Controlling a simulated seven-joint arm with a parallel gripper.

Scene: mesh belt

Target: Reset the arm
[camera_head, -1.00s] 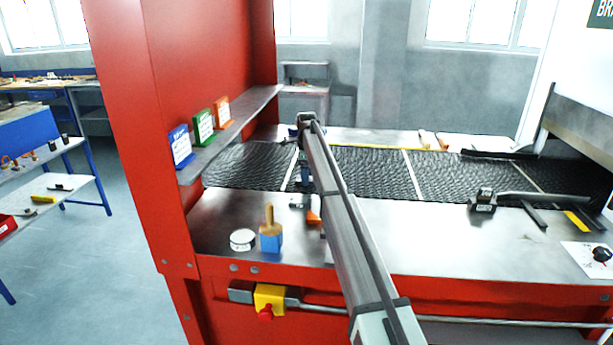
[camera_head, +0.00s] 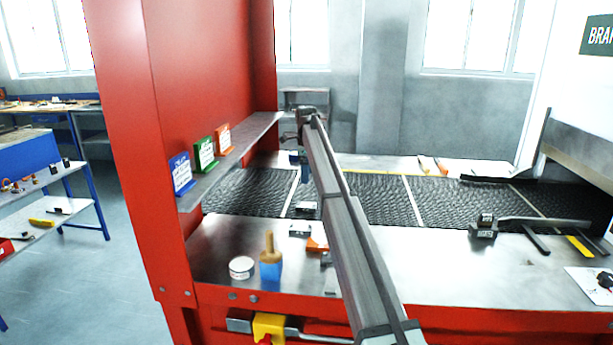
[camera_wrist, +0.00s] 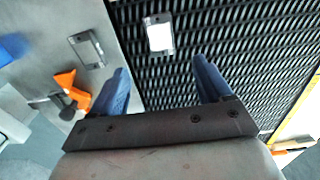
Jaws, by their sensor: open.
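My gripper shows in the wrist view (camera_wrist: 160,88) with its two blue fingers spread apart and nothing between them. It is above the black mesh belt (camera_wrist: 225,50). A small pale block with a dark edge (camera_wrist: 159,34) lies on the belt beyond the fingertips. In the head view my arm reaches away over the bench, and the gripper (camera_head: 303,158) hangs over the belt (camera_head: 375,198), partly hidden by my own arm. The small block (camera_head: 306,209) lies on the belt below the gripper.
On the steel front plate (camera_head: 222,238) stand a blue block with a wooden handle (camera_head: 270,262), a round white tin (camera_head: 241,267) and an orange piece (camera_head: 316,245). The red upright (camera_head: 200,80) with a card shelf (camera_head: 240,145) stands left. A black tool (camera_head: 484,227) lies right.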

